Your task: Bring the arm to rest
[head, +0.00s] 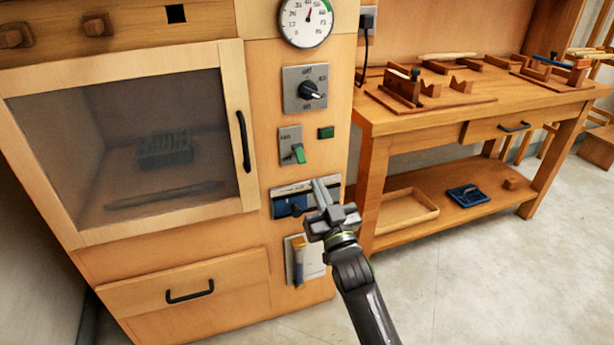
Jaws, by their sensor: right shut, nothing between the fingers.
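My right arm comes in from the bottom of the head view. Its gripper (320,188) is shut and empty, with the fingers pointing up and away. It is in front of a slot-like panel (291,204) on the wooden cabinet (200,262), covering part of it. I cannot tell whether the fingers touch the panel. My left gripper is not in view.
The cabinet carries a glazed door (150,150), a dial gauge (305,20), a rotary knob (308,90) and a green-handled switch (297,150). A workbench (440,118) with wooden jigs stands on the right. The floor (490,275) at the lower right is clear.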

